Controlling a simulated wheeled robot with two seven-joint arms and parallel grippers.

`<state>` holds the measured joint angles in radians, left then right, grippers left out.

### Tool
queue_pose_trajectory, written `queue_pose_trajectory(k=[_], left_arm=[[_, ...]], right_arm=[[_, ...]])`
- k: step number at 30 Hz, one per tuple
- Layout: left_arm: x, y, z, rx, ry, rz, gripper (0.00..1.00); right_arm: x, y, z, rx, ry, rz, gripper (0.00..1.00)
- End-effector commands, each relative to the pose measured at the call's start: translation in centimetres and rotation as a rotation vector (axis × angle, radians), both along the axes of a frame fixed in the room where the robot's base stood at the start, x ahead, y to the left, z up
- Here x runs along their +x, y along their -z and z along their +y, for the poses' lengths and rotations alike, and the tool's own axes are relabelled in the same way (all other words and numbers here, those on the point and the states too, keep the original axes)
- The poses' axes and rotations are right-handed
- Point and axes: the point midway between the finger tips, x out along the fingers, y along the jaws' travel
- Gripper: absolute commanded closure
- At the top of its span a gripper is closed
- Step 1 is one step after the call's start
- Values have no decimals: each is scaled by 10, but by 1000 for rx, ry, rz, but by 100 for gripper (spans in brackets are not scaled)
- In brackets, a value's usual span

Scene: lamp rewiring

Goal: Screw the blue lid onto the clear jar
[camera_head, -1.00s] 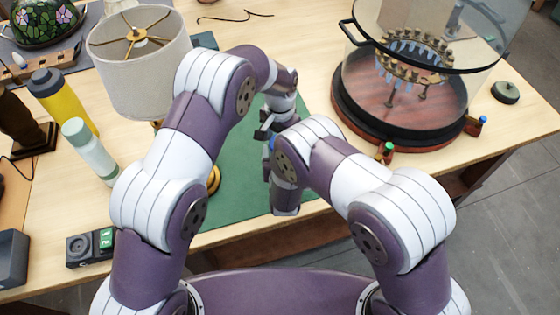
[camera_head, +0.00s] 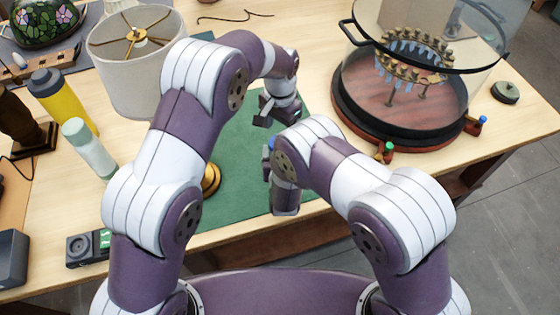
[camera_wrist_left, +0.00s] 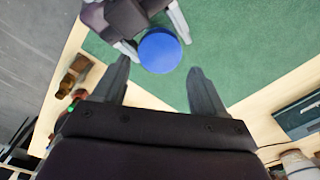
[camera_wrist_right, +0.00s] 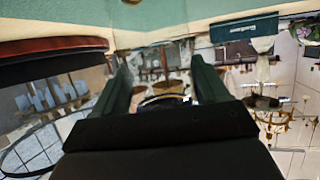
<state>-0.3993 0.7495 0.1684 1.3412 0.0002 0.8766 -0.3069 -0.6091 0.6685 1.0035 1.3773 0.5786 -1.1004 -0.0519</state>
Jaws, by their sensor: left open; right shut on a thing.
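The round blue lid (camera_wrist_left: 160,52) shows from above in the left wrist view, and a sliver of it (camera_head: 271,143) shows in the head view. My left gripper (camera_head: 266,112) is open and empty above the lid, its fingers apart on either side in its wrist view. My right gripper (camera_wrist_left: 155,32) is shut on the clear jar, with its fingers on both sides below the lid. In the right wrist view a curved transparent edge of the jar (camera_wrist_right: 165,98) shows between the fingers. Most of the jar is hidden, and I cannot tell how tightly the lid sits.
The green mat (camera_head: 240,140) lies beneath the grippers. A lamp with a pale shade (camera_head: 138,70) stands to the left, near my left arm. A large glass vessel on a dark base (camera_head: 400,125) stands to the right.

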Motion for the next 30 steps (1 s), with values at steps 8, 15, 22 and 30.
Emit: queue_pose_trajectory(k=[8,15,22,30], left_arm=[[3,-28,-1,-15,-702,-10,28],[-1,-33,1,-4,-1293,5,28],[-2,-33,1,-2,-1418,6,28],[-2,-28,1,0,-1415,7,28]], right_arm=[[0,0,0,0,0,1,100],[0,0,0,0,0,1,100],[0,0,0,0,0,1,100],[0,0,0,0,0,1,100]])
